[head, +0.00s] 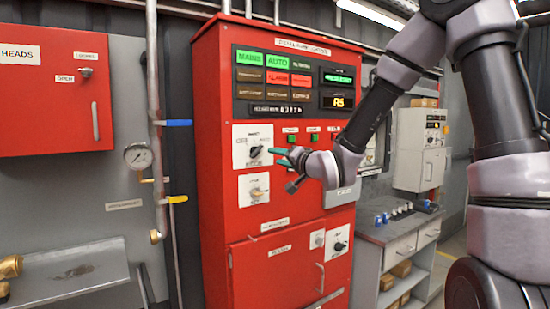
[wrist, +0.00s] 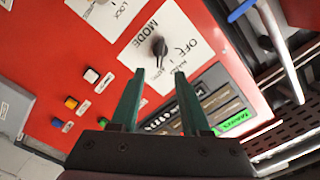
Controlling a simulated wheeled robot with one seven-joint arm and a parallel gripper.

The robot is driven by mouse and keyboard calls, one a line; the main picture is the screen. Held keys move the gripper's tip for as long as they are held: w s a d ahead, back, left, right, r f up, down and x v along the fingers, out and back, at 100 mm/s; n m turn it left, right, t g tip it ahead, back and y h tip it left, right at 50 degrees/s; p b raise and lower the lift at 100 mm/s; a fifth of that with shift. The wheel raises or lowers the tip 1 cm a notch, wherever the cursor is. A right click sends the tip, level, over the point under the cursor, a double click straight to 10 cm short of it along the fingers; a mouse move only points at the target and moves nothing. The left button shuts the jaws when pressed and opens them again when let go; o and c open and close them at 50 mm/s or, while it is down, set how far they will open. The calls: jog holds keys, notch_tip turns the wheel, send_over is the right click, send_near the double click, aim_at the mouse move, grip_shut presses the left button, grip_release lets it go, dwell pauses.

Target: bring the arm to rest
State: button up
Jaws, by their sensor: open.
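My gripper (head: 276,157) is open in front of the red control cabinet (head: 212,200), near its upper black mode knob (head: 256,152). In the wrist view, the two green fingers of my gripper (wrist: 160,82) stand apart with nothing between them. The mode knob (wrist: 158,46) on its white plate lies beyond the fingertips, and a gap seems to separate them. My arm (head: 375,115) reaches in from the right, bent at the elbow. A second knob (head: 256,192) sits on a plate below.
The cabinet's lit display panel (head: 290,80) is above my gripper. A red box (head: 50,90), a pressure gauge (head: 138,156) and a vertical pipe with a blue lever (head: 175,123) are at left. A grey bench (head: 395,232) stands at right, beneath a grey wall box (head: 420,150).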

jog(key=s+d+r+g+h, duration=0.1)
jog(key=s+d+g+h, duration=0.2)
jog(key=d, duration=0.5)
jog(key=s+d+r+h, duration=0.1)
jog(key=s+d+h, duration=0.35)
jog(key=d, duration=0.35)
jog(key=s+d+g, duration=0.2)
jog(key=s+d, duration=0.1)
jog(key=s, duration=0.7)
jog(key=s+d+g, duration=0.2)
jog(key=s+d, duration=0.2)
jog(key=s, duration=0.5)
jog(key=shift+s+d+r+m+g, duration=0.25)
jog(key=shift+s+r+m+g, duration=0.1)
jog(key=shift+r+m+g, duration=0.1)
jog(key=shift+h, duration=0.25)
